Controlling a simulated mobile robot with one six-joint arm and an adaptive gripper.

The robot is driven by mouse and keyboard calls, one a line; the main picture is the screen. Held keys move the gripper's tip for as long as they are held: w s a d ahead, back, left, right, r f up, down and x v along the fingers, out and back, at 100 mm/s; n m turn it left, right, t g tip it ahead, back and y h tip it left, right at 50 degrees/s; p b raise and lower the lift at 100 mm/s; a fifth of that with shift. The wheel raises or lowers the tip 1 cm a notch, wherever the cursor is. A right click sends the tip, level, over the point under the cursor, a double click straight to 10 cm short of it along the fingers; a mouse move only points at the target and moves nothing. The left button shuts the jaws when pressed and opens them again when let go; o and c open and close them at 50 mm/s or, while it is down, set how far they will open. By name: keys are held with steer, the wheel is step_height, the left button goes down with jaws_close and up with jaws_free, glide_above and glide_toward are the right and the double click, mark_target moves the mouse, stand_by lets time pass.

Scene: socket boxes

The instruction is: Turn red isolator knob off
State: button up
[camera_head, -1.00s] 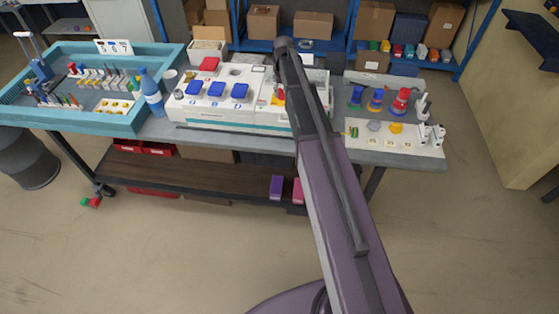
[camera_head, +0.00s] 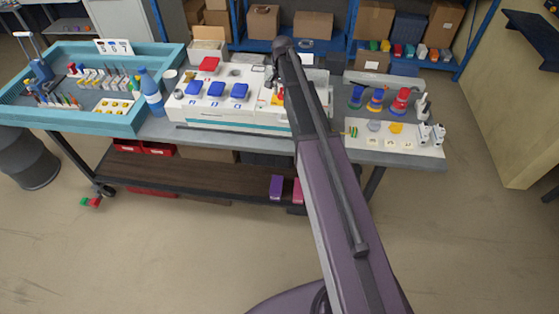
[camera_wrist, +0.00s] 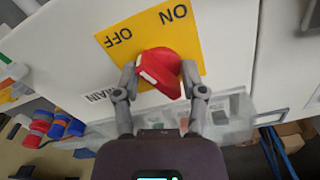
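The red isolator knob (camera_wrist: 160,70) sits on a yellow plate (camera_wrist: 192,28) marked ON and OFF, which appears upside down and tilted in the wrist view. A pale mark shows on the knob's lower left end. My gripper (camera_wrist: 159,67) has one finger on each side of the knob, with the fingertips against its sides. In the head view the knob (camera_head: 278,96) shows just left of my arm, on the right part of the white panel box. My arm hides some of that area, and the exact knob setting is hard to read.
The white panel box (camera_head: 230,121) carries several blue covers and a red one. A blue bottle (camera_head: 150,92) and a teal tray (camera_head: 125,126) stand left. Coloured stacked pieces (camera_head: 376,101) and a white board (camera_head: 425,147) lie right of my arm.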

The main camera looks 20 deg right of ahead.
mark_target(282, 91)
steer(key=m, duration=0.5)
steer(key=shift+w+a, duration=0.1)
step_height(282, 91, up, 14)
steer(key=p, duration=1.4)
steer(key=s+a+f+n+b, duration=0.3)
steer(key=s+f+b, duration=0.3)
steer(key=s, duration=0.3)
steer(key=s+a+f+n+b, duration=0.3)
steer(key=s+f+n+b, duration=0.3)
steer(key=s, duration=0.4)
steer(key=s+a+f+n+b, duration=0.3)
steer(key=s+f+n+b, duration=0.1)
steer(key=s, duration=0.5)
steer(key=shift+s+f+n+b, duration=0.25)
steer(key=shift+f+n+b, duration=0.05)
steer(key=shift+f+b, duration=0.6)
